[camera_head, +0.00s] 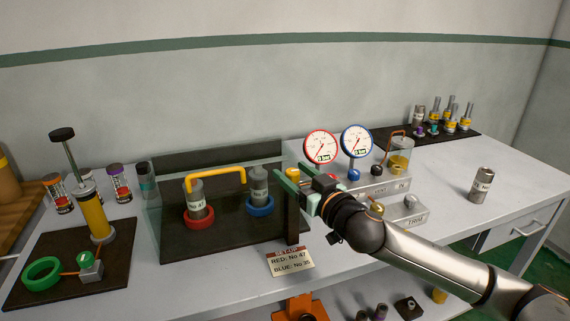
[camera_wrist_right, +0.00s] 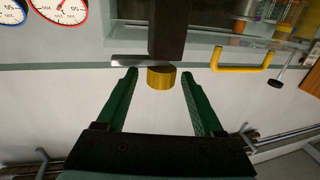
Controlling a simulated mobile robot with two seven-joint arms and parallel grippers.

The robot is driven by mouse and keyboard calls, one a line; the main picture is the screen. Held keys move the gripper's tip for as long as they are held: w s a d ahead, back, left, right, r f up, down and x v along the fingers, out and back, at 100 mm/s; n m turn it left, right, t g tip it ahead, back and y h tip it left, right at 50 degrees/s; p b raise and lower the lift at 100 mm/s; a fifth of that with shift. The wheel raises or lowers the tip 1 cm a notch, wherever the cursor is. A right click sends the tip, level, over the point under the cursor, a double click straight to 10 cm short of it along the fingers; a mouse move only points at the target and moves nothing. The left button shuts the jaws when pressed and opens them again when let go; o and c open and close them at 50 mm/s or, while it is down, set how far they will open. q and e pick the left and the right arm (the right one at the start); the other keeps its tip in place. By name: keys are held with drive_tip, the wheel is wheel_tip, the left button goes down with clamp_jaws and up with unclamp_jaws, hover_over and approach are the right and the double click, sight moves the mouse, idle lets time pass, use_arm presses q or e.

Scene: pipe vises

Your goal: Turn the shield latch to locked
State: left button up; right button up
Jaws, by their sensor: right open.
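The shield (camera_head: 152,222) is a clear cover with a yellow handle (camera_head: 214,180), down over the dark vise board. The latch has a yellow knob (camera_head: 293,173) at the top of a dark post (camera_head: 292,222) at the shield's right end. In the right wrist view the yellow knob (camera_wrist_right: 161,78) sits between my green fingertips, with a gap on each side. A flat metal bar (camera_wrist_right: 130,61) sticks out beside it. My right gripper (camera_head: 290,186) is open around the knob, with nothing held. My left gripper is not in view.
Behind the shield are a red vise ring (camera_head: 198,218) and a blue one (camera_head: 260,207) with grey cylinders. A sign (camera_head: 290,261) stands in front. A red gauge (camera_head: 320,147) and a blue gauge (camera_head: 357,141) stand just right of the latch. A pump (camera_head: 95,215) stands left.

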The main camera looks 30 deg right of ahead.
sight(289, 169)
drive_tip(key=shift+w+p, duration=0.3)
drive_tip(key=shift+w, duration=1.6)
clamp_jaws()
